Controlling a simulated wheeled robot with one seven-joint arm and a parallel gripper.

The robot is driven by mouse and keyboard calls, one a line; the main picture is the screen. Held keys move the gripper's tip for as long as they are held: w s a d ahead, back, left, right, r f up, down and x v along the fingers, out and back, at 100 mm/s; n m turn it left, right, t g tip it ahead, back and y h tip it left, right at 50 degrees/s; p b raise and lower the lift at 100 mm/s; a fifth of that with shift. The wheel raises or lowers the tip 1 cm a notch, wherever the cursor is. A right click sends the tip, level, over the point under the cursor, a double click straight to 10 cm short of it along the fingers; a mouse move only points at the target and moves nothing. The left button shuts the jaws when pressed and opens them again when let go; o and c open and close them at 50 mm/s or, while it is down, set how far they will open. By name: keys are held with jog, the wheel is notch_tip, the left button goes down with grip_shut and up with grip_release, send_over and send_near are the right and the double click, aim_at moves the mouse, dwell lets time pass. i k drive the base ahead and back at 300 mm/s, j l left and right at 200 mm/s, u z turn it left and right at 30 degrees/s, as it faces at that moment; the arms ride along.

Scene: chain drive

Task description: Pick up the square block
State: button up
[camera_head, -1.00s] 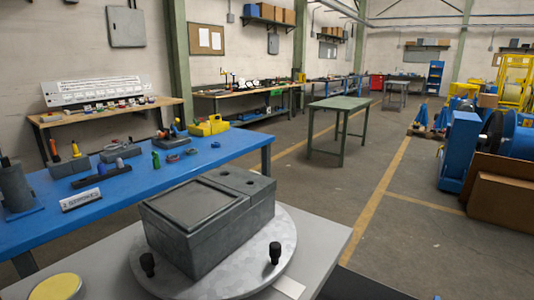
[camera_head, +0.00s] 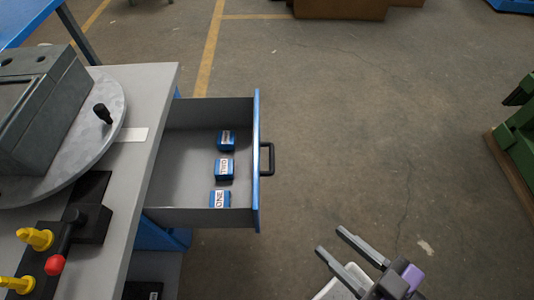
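Three small blue blocks with white labels lie in a row in the open drawer: a far block (camera_head: 226,138), a middle block (camera_head: 224,169) and a near block (camera_head: 219,200). The near label seems to read "ONE"; the other labels are too small to read surely. The middle block looks the most nearly square, but I cannot tell which one is the square block. My gripper (camera_head: 331,239) is at the lower right, outside the drawer and to its right. Its two grey fingers are apart with nothing between them.
The grey drawer (camera_head: 168,187) has a blue front (camera_head: 256,160) and a black handle (camera_head: 267,159). The grey bench (camera_head: 150,88) carries a round plate (camera_head: 112,128) with a heavy grey box (camera_head: 40,110), and yellow and red knobs. Green equipment stands at the right edge. The floor between is clear.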

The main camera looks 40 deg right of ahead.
aim_at(226, 140)
jog(key=k+l, duration=0.2)
jog(key=l, duration=0.15)
jog(key=k+l+u, duration=0.15)
jog(key=l, duration=0.2)
jog(key=k+l, duration=0.2)
jog(key=i+l+u, duration=0.2)
jog(key=l, duration=0.15)
jog(key=l+u, duration=0.2)
jog(key=l, duration=0.15)
jog(key=i+l+u, duration=0.15)
jog(key=l, duration=0.25)
jog(key=k, duration=0.05)
